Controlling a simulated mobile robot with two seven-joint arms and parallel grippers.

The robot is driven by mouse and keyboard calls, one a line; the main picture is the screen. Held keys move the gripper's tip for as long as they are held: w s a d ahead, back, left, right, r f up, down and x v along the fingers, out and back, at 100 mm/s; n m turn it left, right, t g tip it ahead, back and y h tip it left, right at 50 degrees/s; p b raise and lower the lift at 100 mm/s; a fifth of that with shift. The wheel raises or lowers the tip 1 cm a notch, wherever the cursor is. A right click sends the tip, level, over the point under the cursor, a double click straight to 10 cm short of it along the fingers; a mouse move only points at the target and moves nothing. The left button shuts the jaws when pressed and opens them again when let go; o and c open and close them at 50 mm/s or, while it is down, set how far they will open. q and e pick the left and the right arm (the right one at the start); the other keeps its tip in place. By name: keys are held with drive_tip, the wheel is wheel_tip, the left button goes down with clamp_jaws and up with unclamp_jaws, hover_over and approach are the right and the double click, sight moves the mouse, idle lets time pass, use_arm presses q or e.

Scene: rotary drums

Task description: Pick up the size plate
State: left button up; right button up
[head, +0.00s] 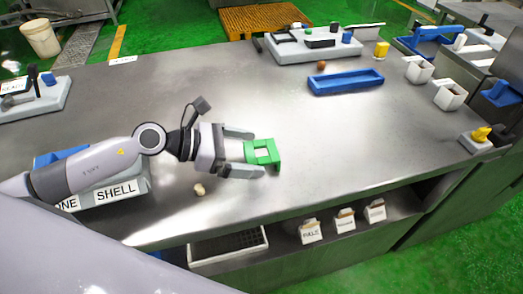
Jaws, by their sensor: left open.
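A green plate-like piece (270,154) with a square opening lies on the steel table (330,200); it may be the size plate. My left gripper (254,152) is open, with one finger on the far side and one on the near side of the green piece's left end. I cannot tell whether the fingers touch it. My right gripper is not in view.
A small beige ball (199,189) lies near my left gripper. A box marked SHELL (117,191) is at the left, partly behind my arm. A blue tray (346,81) and brown ball (321,66) lie farther back. White bins (418,72) stand at right. The table's middle right is clear.

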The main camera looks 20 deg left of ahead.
sight(253, 152)
use_arm(q)
drive_tip(key=shift+x, duration=1.65)
drive_tip(key=shift+w+a, duration=0.1)
drive_tip(key=shift+a, duration=0.05)
drive_tip(key=c, duration=1)
drive_tip(key=shift+c, duration=0.2)
